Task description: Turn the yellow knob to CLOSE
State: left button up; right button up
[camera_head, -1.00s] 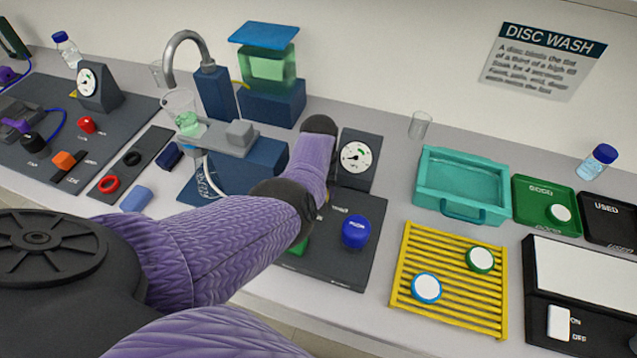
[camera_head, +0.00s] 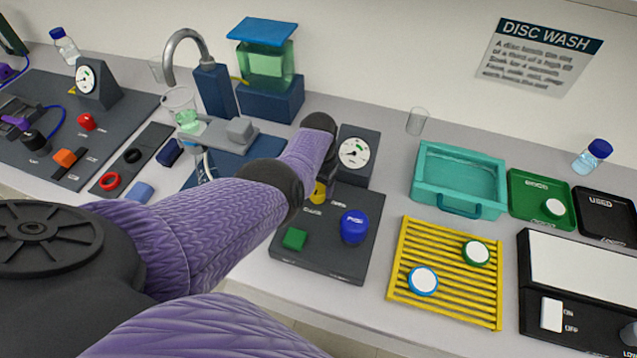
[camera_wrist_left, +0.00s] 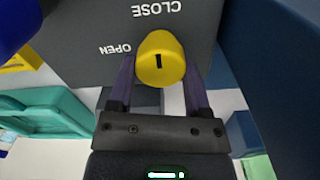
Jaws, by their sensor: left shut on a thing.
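The yellow knob (camera_wrist_left: 161,58) sits on a dark panel (camera_wrist_left: 88,62) with CLOSE and OPEN printed beside it, both upside down in the left wrist view. A short black mark on the knob's face runs roughly up and down in that view, with CLOSE above and OPEN to the left. My left gripper (camera_wrist_left: 160,80) is shut on the knob, one finger on each side. In the head view the knob (camera_head: 318,193) shows partly, below my left forearm, which hides the gripper's fingers. My right gripper is not in view.
A blue knob (camera_head: 354,227) and a green button (camera_head: 294,239) are close by on the same panel, with a gauge (camera_head: 354,151) behind. A yellow rack (camera_head: 440,308) and a teal tray (camera_head: 415,187) stand to the right. A tap (camera_head: 184,38) stands to the left.

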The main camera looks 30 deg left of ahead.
aim_at(318, 187)
pick_arm(q)
jog(key=shift+r, duration=0.1)
jog(key=o, duration=0.9)
jog(key=shift+w, duration=0.1)
jog(key=o, duration=0.4)
notch_tip(318, 187, up, 9)
jog(key=p, duration=0.6)
jog(key=shift+r+p, duration=0.1)
jog(key=shift+p, duration=0.2)
jog(key=shift+r, duration=0.3)
